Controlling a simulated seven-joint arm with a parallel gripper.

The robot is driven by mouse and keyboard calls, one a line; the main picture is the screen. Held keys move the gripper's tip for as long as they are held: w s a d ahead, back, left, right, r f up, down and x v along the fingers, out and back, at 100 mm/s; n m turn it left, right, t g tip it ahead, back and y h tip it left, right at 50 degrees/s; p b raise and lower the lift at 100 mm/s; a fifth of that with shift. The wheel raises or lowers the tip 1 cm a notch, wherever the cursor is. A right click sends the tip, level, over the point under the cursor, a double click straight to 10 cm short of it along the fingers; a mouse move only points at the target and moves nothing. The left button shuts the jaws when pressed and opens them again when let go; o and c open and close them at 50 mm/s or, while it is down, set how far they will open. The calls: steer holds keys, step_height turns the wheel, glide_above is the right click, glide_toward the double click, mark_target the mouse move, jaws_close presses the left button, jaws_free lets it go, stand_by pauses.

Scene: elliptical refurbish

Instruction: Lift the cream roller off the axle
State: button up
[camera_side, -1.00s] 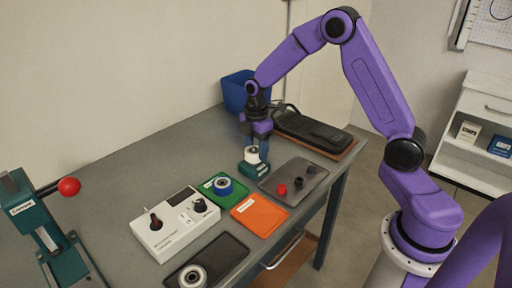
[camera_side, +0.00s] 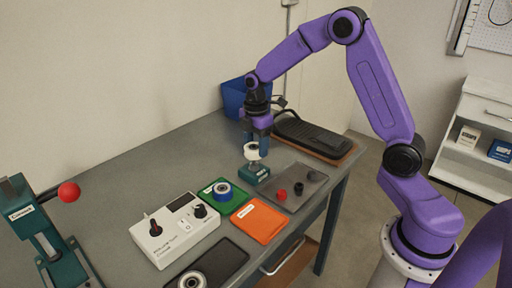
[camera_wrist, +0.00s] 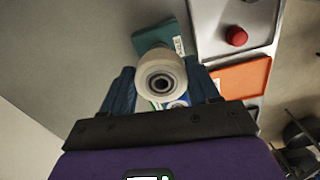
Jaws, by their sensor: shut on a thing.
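The cream roller (camera_side: 251,151) is held between the fingers of my gripper (camera_side: 257,148). In the side view it is above the small teal block (camera_side: 256,174), with a gap between them. In the wrist view the roller (camera_wrist: 160,76) sits between the two blue fingers, its dark ringed bore facing the camera. The teal block (camera_wrist: 160,36) shows partly behind it. I cannot make out the axle.
A green mat (camera_side: 208,190) holds a blue-rimmed roller (camera_side: 222,191). An orange mat (camera_side: 259,221) and a grey tray (camera_side: 310,178) with red and dark pieces lie nearby.

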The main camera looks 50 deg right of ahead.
steer(key=shift+r, duration=1)
